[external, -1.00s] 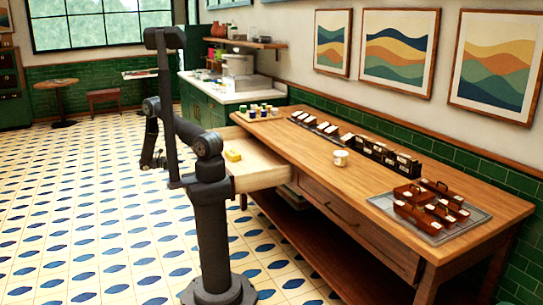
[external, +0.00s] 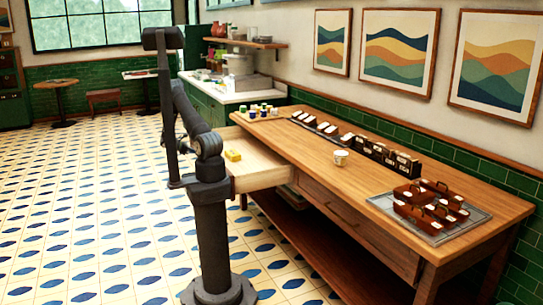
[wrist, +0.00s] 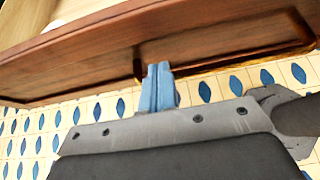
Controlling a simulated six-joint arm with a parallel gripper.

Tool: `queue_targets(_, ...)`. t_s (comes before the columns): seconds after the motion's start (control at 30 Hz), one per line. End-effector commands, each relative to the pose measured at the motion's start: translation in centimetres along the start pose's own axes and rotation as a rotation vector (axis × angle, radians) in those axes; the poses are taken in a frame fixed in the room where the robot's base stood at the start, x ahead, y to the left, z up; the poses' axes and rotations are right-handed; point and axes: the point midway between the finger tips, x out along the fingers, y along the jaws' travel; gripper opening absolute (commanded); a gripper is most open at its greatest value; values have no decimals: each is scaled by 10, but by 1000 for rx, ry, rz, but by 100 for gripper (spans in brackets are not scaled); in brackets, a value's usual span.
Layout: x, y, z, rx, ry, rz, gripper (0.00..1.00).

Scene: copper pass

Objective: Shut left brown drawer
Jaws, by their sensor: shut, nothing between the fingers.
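The left brown drawer (external: 264,180) stands pulled out of the wooden table in the external view. Its pale inside is open, and a yellow block (external: 233,155) lies in it. My arm hides most of its front there. In the wrist view the brown drawer front (wrist: 75,62) crosses the top, with a long handle (wrist: 220,66) along it. My gripper (wrist: 157,68) has its blue fingers together and empty, pointing at the front near the handle's left end. I cannot tell whether they touch it. My gripper is not clearly seen in the external view.
The table (external: 300,150) holds a white cup (external: 340,158), small jars (external: 262,110), a row of dark boxes (external: 372,150) and a tray (external: 383,203) with brown boxes. A second drawer (external: 345,215) is closed.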

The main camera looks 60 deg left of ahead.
Motion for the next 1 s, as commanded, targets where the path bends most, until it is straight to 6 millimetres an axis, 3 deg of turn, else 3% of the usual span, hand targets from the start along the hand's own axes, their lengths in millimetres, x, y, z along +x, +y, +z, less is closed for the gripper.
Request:
queue_targets(0.2,24,0,0,-1,-1,0,0)
queue_targets(0.77,31,0,2,1,-1,-1,0)
queue_targets(1.0,60,0,19,2,-1,-3,0)
